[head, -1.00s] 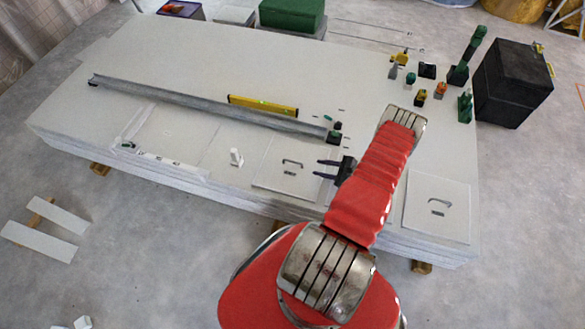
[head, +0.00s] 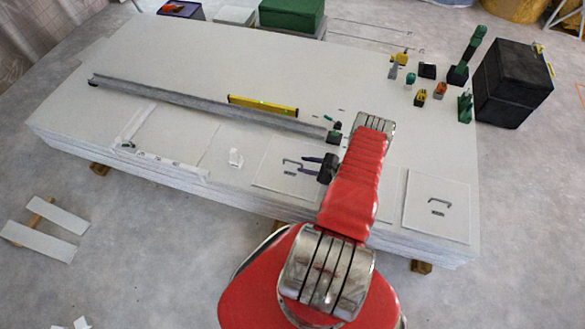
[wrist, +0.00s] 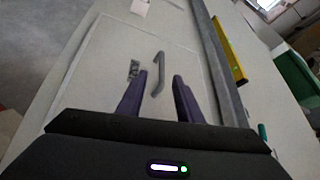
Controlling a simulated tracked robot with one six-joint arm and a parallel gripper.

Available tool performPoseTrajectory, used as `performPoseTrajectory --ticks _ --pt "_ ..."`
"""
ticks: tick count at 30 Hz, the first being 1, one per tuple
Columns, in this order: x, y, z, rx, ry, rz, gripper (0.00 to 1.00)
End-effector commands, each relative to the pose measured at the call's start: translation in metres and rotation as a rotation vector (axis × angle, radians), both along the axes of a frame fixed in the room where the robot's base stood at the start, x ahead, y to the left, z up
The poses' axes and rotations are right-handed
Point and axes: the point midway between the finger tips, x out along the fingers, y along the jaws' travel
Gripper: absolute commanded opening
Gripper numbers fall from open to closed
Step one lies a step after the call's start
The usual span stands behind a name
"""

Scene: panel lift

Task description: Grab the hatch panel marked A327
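One hatch panel (head: 270,178), a pale square with a dark handle (head: 291,162) and a small label, lies on the large pale board in the head view. A second similar panel (head: 452,222) lies to the right, also with a handle and label. Both labels are too small to read, so I cannot tell which is A327. My gripper (head: 302,166) is open at the first panel's handle. In the wrist view, my gripper (wrist: 160,77) has this handle (wrist: 156,85) between its two purple fingers in the picture. I cannot tell whether they touch it.
A long grey rail (head: 210,107) and a yellow level (head: 262,104) lie behind the panels. Several tools and a black box (head: 512,83) are at the far right.

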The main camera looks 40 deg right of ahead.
Motion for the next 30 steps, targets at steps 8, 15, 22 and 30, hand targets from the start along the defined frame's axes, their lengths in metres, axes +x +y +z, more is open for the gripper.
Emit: performPoseTrajectory --ticks 8,15,22,30 --pt "0.0 0.0 0.0 0.001 0.0 0.0 0.33" --pt "0.021 0.007 -0.007 0.001 0.0 0.002 0.33" --pt "0.044 0.011 -0.019 0.0 0.0 0.001 0.33" --pt "0.047 0.011 -0.02 0.001 0.0 0.0 0.33"
